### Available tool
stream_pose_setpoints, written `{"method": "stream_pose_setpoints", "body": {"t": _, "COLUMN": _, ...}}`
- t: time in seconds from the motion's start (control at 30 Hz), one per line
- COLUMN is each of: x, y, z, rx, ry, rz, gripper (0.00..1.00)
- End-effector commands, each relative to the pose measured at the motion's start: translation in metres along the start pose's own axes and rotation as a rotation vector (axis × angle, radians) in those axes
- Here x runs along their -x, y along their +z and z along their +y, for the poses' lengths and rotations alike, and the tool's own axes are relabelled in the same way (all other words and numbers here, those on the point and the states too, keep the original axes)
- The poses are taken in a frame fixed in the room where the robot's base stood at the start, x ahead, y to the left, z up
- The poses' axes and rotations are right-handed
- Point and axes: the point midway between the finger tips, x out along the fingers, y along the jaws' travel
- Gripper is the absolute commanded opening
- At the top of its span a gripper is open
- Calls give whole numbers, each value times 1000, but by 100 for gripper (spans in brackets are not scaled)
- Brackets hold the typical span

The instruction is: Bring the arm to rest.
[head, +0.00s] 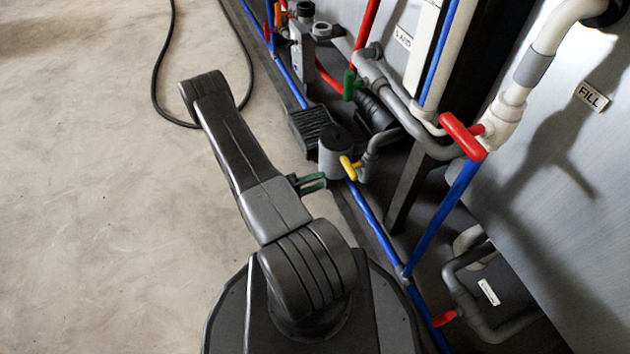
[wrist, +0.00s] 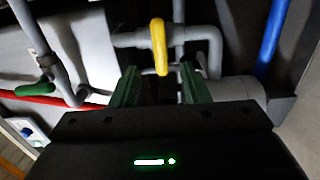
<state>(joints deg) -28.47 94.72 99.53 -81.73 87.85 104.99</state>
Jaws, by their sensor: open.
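My arm is bent over my base in the head view, with its elbow (head: 205,90) up at the upper left. My gripper (head: 318,182) points right, toward the pipework, with its green fingers showing just left of a yellow valve handle (head: 348,168). In the wrist view, my gripper (wrist: 161,82) is open, with two green fingers apart and nothing held between them. The yellow handle (wrist: 158,46) hangs upright beyond the gap between the fingertips. I cannot tell how far it is from them.
Pipes and valves line the right: a red handle (head: 462,136) by the FILL label (head: 591,96), a green handle (head: 349,84) and a blue pipe (head: 376,225). A grey cylinder (head: 336,150) stands beside the gripper. A black hose (head: 157,68) lies on the floor. The left floor (head: 90,220) is clear.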

Motion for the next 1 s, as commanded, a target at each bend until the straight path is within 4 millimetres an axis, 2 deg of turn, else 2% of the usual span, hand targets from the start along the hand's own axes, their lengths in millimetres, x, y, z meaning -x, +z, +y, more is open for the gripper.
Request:
{"method": "stream_pose_setpoints", "body": {"t": 0.67, "x": -1, "y": 0, "z": 0, "rx": 1, "ry": 0, "rz": -1, "gripper": 42}}
{"method": "stream_pose_setpoints", "body": {"t": 0.87, "x": -16, "y": 0, "z": -1, "rx": 2, "ry": 1, "rz": -3, "gripper": 42}}
{"method": "stream_pose_setpoints", "body": {"t": 1.0, "x": -33, "y": 1, "z": -2, "rx": 1, "ry": 1, "rz": -5, "gripper": 42}}
